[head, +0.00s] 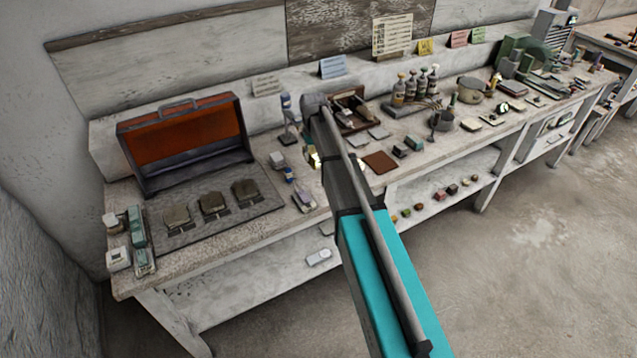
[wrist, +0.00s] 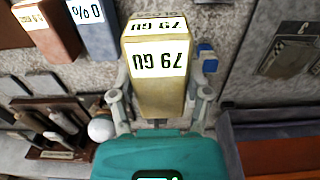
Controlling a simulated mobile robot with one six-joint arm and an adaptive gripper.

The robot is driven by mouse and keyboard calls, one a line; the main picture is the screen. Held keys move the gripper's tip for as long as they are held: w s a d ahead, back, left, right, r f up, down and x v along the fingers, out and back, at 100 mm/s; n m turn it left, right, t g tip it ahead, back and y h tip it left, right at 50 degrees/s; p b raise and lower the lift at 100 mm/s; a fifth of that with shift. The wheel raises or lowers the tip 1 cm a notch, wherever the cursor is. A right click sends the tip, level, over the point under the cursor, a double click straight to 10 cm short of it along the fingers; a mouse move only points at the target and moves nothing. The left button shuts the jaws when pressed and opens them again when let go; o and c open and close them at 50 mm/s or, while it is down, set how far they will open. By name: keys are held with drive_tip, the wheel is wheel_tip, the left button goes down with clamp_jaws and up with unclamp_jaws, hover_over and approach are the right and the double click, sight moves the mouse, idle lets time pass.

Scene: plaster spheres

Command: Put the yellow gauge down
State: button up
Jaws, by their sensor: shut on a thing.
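The yellow gauge (wrist: 155,100) is a tall block with a white label reading "79 GU". My gripper (wrist: 159,98) is shut on it, one finger on each side, in the wrist view. I cannot tell whether the gauge's underside touches the bench.
An open orange case (head: 187,143) stands to the left, with a dark mat (head: 205,228) in front. A blue block (wrist: 94,25) and a reddish-brown block (wrist: 50,35) are near the gauge. A white ball (wrist: 101,129) is close to the left finger.

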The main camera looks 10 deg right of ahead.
sight(316, 168)
drive_tip(key=s+a+r+p, duration=0.1)
drive_tip(key=s+a, duration=0.1)
drive_tip(key=s, duration=0.4)
drive_tip(key=s+a+r+p, duration=0.2)
drive_tip(key=s, duration=0.5)
drive_tip(key=shift+a+r, duration=0.15)
drive_tip(key=shift+r, duration=0.1)
drive_tip(key=w+d+f+b, duration=0.1)
drive_tip(key=w+f+b, duration=0.1)
drive_tip(key=w, duration=0.1)
drive_tip(key=w+d+f+b, duration=0.2)
drive_tip(key=w+f+b, duration=0.1)
drive_tip(key=w, duration=0.1)
drive_tip(key=w+d+f+b, duration=0.1)
drive_tip(key=w+f+b, duration=0.1)
drive_tip(key=w+f, duration=0.1)
drive_tip(key=shift+w+d+f+b, duration=0.15)
drive_tip(key=shift+w+d+b, duration=0.2)
drive_tip(key=shift+w, duration=0.35)
drive_tip(key=shift+w+d+f+b, duration=0.15)
drive_tip(key=shift+w+f+b, duration=0.25)
drive_tip(key=shift+b, duration=0.05)
